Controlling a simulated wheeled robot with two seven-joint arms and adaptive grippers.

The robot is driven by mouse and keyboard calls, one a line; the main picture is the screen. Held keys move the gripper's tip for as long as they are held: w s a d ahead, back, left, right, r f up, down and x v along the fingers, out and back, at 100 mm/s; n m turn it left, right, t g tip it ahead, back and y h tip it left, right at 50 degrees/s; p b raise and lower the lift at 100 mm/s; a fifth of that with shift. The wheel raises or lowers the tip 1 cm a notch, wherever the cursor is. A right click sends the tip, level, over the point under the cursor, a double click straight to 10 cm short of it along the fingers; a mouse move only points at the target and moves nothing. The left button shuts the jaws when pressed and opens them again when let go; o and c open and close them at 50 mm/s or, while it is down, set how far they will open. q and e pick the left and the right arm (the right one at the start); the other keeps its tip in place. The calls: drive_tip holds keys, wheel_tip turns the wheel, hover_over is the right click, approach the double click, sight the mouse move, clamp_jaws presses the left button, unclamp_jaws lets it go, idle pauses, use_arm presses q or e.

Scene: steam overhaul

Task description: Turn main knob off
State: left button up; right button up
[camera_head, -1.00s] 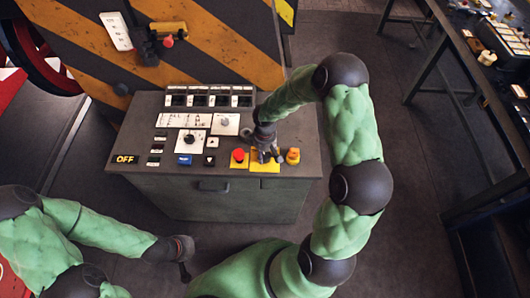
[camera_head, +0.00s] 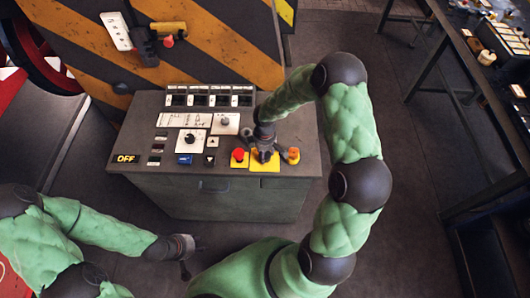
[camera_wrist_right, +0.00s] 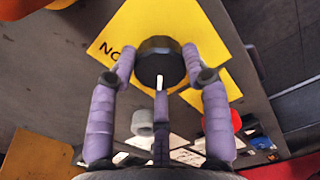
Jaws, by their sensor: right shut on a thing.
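The main knob (camera_wrist_right: 152,66) is a dark round knob with a white pointer mark, on a yellow plate (camera_wrist_right: 118,42) with partly hidden lettering. In the head view the gripper mostly hides the knob above its yellow plate (camera_head: 264,167). My right gripper (camera_wrist_right: 160,60) is shut on the knob, with purple fingers at both sides and a third finger below in the wrist view. In the head view this gripper (camera_head: 264,154) points down at the console's front right. My left gripper (camera_head: 185,268) hangs low in front of the console; its jaws are too small to read.
The grey console (camera_head: 225,205) has a red button (camera_head: 238,155) left of the knob and an orange-yellow button (camera_head: 293,155) right of it. A black OFF sign (camera_head: 125,158) is at its left edge. A striped panel (camera_head: 200,45) stands behind. Open floor lies to the right.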

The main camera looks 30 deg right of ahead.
drive_tip(key=o, duration=1.2)
drive_tip(key=shift+w, duration=0.1)
drive_tip(key=shift+c, duration=0.2)
wheel_tip(320, 180, up, 12)
